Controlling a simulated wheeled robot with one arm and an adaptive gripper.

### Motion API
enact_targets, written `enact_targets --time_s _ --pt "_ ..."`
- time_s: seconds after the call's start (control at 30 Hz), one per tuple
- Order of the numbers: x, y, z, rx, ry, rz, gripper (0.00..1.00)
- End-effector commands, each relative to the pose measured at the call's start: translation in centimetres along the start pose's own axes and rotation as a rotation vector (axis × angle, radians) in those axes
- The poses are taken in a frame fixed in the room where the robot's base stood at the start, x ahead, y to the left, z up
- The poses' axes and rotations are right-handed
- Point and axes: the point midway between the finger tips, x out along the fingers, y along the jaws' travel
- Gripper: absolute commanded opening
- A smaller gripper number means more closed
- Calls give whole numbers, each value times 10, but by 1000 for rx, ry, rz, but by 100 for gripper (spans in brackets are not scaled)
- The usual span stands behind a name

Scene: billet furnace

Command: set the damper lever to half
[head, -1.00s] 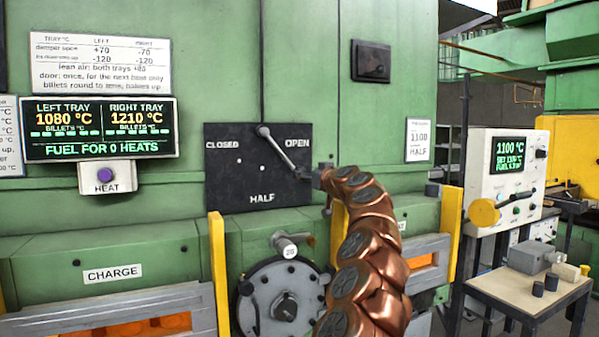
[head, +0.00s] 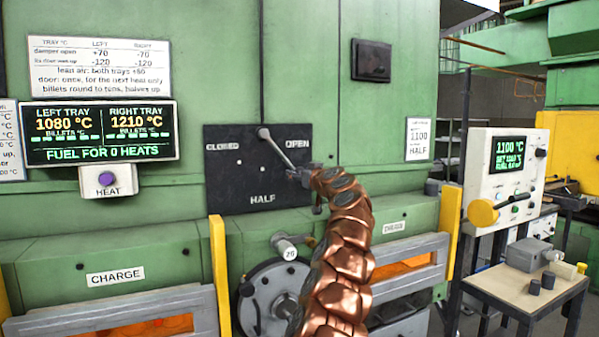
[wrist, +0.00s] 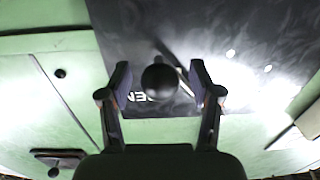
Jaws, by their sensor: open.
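The damper lever (head: 277,149) is a thin grey rod on a black plate (head: 225,190) marked CLOSED, OPEN and HALF. It hangs from a pivot near the plate's top and slants down to the right, on the OPEN side. Its round black knob (wrist: 160,82) shows in the wrist view between the two fingers of my gripper (wrist: 160,74), with a visible gap on each side. In the head view my gripper (head: 301,174) is at the lever's lower end, and it partly hides the knob.
Below the plate are a round grey hatch (head: 262,310) with a handle and a yellow post (head: 219,275). Glowing charge doors lie left and right. A tray temperature display (head: 98,132) is at left. A control cabinet (head: 500,165) and small table (head: 520,283) stand at right.

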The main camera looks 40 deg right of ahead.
Motion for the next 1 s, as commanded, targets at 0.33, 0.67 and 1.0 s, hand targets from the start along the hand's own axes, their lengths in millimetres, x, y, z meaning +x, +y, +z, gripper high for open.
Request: enact_targets --time_s 0.33,0.67,1.0 --pt "4 0 0 0 1 0 64" --pt "4 0 0 0 1 0 43" --pt "4 0 0 0 1 0 7"
